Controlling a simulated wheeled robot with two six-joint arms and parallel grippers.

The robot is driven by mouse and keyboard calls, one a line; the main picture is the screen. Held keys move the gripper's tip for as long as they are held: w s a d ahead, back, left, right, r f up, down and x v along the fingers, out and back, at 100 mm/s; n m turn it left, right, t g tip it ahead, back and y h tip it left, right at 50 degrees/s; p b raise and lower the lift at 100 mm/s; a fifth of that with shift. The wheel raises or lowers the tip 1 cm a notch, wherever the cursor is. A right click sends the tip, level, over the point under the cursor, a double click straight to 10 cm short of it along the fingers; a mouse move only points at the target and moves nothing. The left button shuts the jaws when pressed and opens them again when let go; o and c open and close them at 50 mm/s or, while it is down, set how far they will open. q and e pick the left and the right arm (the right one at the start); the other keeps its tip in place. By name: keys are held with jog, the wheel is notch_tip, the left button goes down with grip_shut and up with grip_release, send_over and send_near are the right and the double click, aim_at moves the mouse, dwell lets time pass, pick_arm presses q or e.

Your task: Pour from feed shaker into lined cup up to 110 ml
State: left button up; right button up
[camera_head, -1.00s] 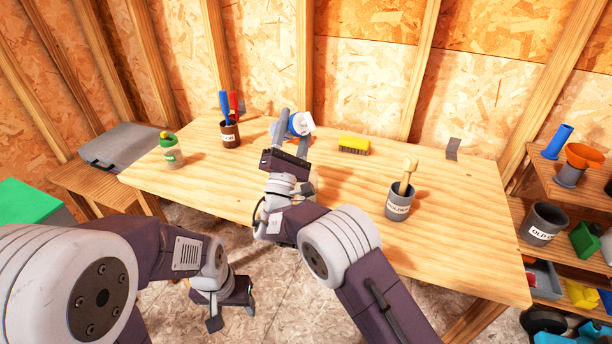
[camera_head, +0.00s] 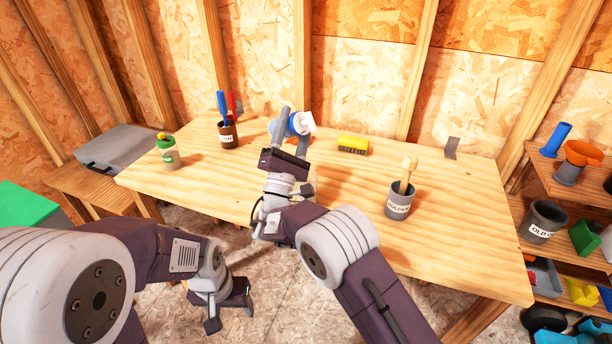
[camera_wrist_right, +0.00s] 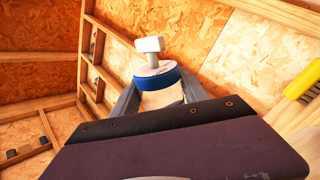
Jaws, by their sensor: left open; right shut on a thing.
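My right gripper (camera_head: 291,127) is shut on a white-and-blue container, which looks like the feed shaker (camera_head: 303,122), and holds it above the workbench. In the right wrist view the shaker (camera_wrist_right: 156,80) has a blue band, a white knobbed top and a pale body between the fingers. It looks tilted in the head view. My left gripper (camera_head: 231,312) is open and empty, low in front of the bench. I cannot make out the lined cup for certain; a pale edge behind my right wrist is mostly hidden.
The workbench (camera_head: 450,240) carries a green-lidded shaker (camera_head: 169,157), a brown cup with blue and red handles (camera_head: 228,138), a yellow brush (camera_head: 353,145) and a grey labelled pot with a wooden tool (camera_head: 398,206). Shelves (camera_head: 572,188) stand right. The bench's front middle is clear.

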pick_arm(q)
jog(key=shift+w+a+f, duration=0.1)
jog(key=shift+a+f, duration=0.05)
pick_arm(e)
jog(key=shift+a+h, duration=0.1)
jog(key=shift+h, duration=0.2)
jog(key=shift+m, duration=0.3)
pick_arm(q)
jog(key=shift+w+a+f+b, duration=0.1)
jog(key=shift+a+f+b, duration=0.1)
jog(key=shift+b, duration=0.1)
jog(key=shift+f, duration=0.1)
pick_arm(e)
jog(key=shift+f+m, duration=0.1)
jog(key=shift+m, duration=0.2)
